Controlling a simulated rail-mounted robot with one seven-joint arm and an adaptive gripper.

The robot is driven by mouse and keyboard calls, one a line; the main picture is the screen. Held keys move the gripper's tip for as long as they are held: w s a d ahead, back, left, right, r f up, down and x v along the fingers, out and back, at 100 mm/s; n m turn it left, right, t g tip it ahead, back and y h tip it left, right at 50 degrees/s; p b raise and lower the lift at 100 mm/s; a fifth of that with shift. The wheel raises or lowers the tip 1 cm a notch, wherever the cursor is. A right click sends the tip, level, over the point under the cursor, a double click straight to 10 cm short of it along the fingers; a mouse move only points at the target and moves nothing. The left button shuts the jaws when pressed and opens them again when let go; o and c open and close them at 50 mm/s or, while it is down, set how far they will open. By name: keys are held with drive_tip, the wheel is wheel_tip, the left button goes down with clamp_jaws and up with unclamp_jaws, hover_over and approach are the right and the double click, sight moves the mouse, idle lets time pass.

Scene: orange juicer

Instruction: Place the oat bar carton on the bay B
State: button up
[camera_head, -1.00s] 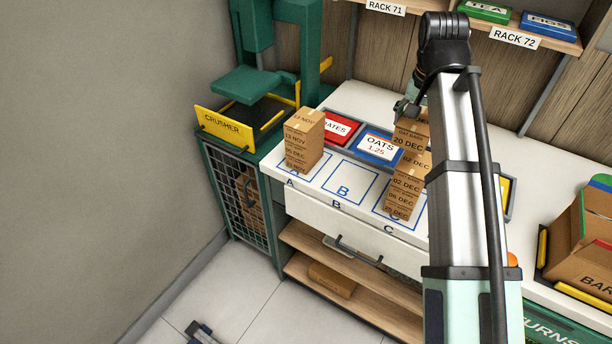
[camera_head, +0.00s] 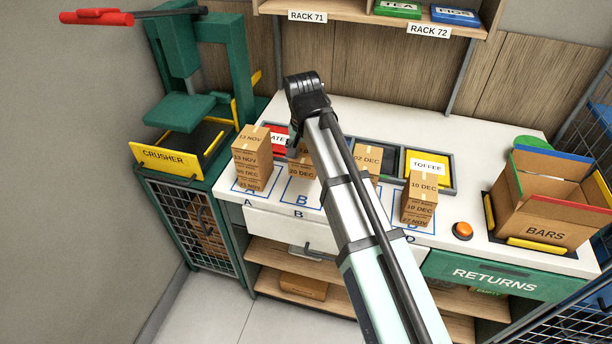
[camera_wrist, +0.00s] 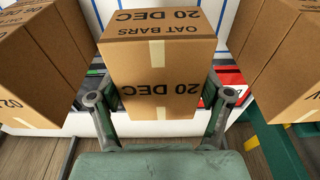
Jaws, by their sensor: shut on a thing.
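My gripper (camera_wrist: 165,103) is shut on the oat bar carton (camera_wrist: 158,78), a brown box marked 20 DEC. One finger lies on each side of it in the wrist view. In the head view the carton (camera_head: 302,171) shows at bay B, partly behind my arm. Bay B (camera_head: 290,199) is a blue outline on the white counter between bays A and C, partly covered by carton and arm. I cannot tell whether the carton's underside touches the counter.
Carton stacks stand close on both sides: one on bay A (camera_head: 252,160), one at bay C (camera_head: 367,160). Another stands on bay D (camera_head: 420,200). An orange button (camera_head: 462,230) and a BARS box (camera_head: 545,200) are to the right; the green crusher (camera_head: 185,110) is left.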

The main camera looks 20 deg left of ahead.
drive_tip(key=shift+f+p, duration=0.95)
drive_tip(key=shift+f, duration=3.85)
drive_tip(key=shift+f, duration=0.2)
drive_tip(key=o, duration=1.2)
drive_tip(key=shift+o, duration=0.2)
drive_tip(key=r+b, duration=0.1)
drive_tip(key=r, duration=0.3)
drive_tip(key=s+r, duration=0.1)
drive_tip(key=r, duration=0.3)
drive_tip(key=r+b, duration=0.1)
drive_tip(key=r, duration=0.3)
drive_tip(key=shift+s+r+b, duration=0.15)
drive_tip(key=shift+s+b, duration=0.15)
drive_tip(key=shift+s, duration=0.1)
